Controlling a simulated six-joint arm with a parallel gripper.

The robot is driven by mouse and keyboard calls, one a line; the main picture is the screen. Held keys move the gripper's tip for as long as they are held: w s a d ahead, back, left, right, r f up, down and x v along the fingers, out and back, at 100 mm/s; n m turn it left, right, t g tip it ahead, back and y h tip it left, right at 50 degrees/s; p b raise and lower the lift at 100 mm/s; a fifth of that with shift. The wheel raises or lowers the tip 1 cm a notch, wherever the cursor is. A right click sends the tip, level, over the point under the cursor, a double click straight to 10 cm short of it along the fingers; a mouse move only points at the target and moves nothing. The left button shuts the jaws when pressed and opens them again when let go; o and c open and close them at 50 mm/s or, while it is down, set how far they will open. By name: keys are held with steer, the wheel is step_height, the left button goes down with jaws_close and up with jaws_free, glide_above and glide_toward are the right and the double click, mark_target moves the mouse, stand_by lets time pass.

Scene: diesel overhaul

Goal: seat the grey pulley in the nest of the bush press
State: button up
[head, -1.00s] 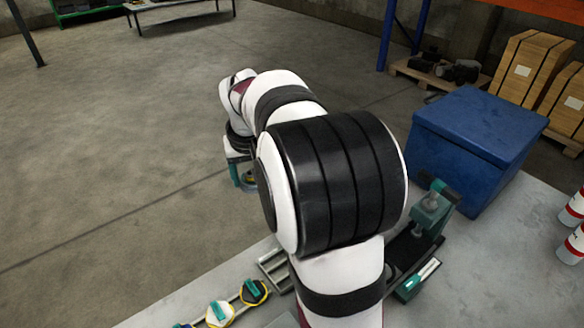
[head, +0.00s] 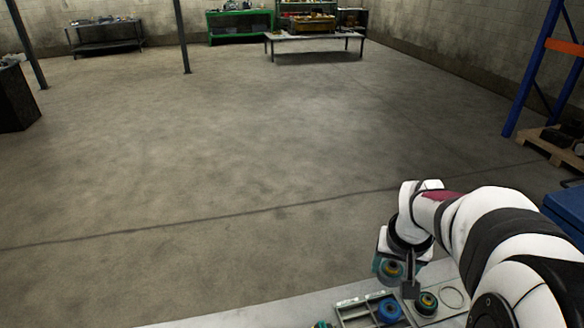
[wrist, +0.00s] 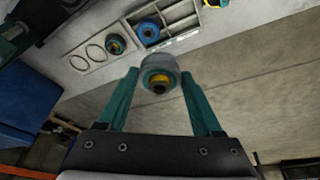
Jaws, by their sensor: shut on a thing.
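The grey pulley (wrist: 158,66), with a yellow and dark hub, is between the two teal fingers of my gripper (wrist: 159,77). My gripper is shut on it. In the head view the pulley (head: 390,268) hangs in my gripper near the table edge, beside the parts tray. A teal and dark device (wrist: 12,32), probably the bush press, is cut off at the top left of the wrist view. Its nest cannot be made out, and the press is not visible in the head view.
A grey tray (wrist: 166,44) holds a blue pulley (wrist: 147,30). Beside it, a dark pulley with a yellow hub (wrist: 115,43) sits on a plate with ring outlines. A blue box (wrist: 25,105) stands at the left in the wrist view.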

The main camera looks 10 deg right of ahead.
steer(key=s+d+f+m+g+h, duration=0.1)
steer(key=s+d+f+m, duration=0.25)
steer(key=s+d, duration=0.35)
steer(key=s+d+f+m, duration=0.3)
steer(key=s+d+f, duration=0.2)
steer(key=s+d, duration=0.2)
steer(key=shift+m+g, duration=0.25)
steer(key=shift+g, duration=0.05)
steer(key=f, duration=0.3)
steer(key=s+f, duration=0.1)
steer(key=f, duration=0.1)
steer(key=shift+d+f, duration=0.3)
steer(key=shift+d, duration=0.05)
steer(key=shift+w+f, duration=0.1)
steer(key=shift+f, duration=0.5)
steer(key=shift+f, duration=0.85)
steer(key=o, duration=1.4)
